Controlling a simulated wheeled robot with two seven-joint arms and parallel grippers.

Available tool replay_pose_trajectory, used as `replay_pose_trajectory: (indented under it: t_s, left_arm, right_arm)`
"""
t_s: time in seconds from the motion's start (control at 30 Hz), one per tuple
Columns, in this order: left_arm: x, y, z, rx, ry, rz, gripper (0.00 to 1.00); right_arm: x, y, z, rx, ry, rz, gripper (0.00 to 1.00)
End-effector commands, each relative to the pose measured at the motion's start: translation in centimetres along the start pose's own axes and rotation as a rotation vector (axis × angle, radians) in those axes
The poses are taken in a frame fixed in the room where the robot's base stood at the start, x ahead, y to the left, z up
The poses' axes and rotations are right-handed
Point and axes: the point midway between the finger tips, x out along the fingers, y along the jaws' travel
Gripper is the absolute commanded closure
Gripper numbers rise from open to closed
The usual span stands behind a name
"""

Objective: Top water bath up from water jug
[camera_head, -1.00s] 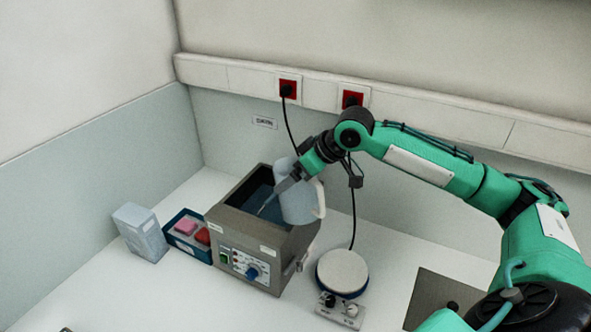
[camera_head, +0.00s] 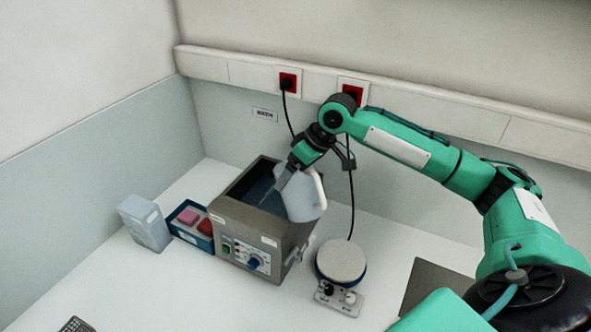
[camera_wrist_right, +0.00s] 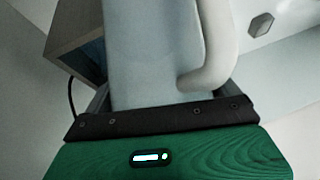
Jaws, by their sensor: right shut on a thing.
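The water bath (camera_head: 262,228) is a grey-brown box with an open top and a knob on its front, standing on the bench. Bluish water (camera_head: 262,186) shows inside it. The water jug (camera_head: 304,199) is pale and translucent with a handle. My right gripper (camera_head: 282,180) is shut on the jug, which is tilted at the right side of the bath's opening, its mouth towards the bath. The right wrist view shows the jug (camera_wrist_right: 155,60) and its handle close up, with a corner of the bath (camera_wrist_right: 75,45) behind. I cannot tell whether water is flowing. My left gripper is not in view.
A blue tray (camera_head: 186,233) with pink and red items and a pale box (camera_head: 145,222) stand left of the bath. A round-topped stirrer or hotplate (camera_head: 341,262) stands to the right, below a hanging cable. A dark plate (camera_head: 435,285) lies further right.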

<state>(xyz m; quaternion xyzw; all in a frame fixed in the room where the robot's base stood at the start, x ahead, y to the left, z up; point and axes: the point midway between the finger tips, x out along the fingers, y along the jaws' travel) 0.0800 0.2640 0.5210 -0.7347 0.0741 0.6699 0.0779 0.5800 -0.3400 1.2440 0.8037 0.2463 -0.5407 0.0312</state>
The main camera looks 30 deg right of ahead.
Motion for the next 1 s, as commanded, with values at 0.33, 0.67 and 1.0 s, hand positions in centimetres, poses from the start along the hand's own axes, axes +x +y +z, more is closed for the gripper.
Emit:
replay_pose_trajectory:
  t_s: [0.33,0.67,1.0]
  left_arm:
    - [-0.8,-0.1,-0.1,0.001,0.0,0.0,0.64]
    - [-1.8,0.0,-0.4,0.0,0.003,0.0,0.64]
    - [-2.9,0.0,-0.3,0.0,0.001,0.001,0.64]
  right_arm:
    - [1.8,0.2,0.9,0.067,-0.189,-0.056,0.79]
    - [1.9,0.4,0.7,0.11,-0.301,-0.089,0.79]
    - [1.9,0.5,0.5,0.122,-0.327,-0.097,0.79]
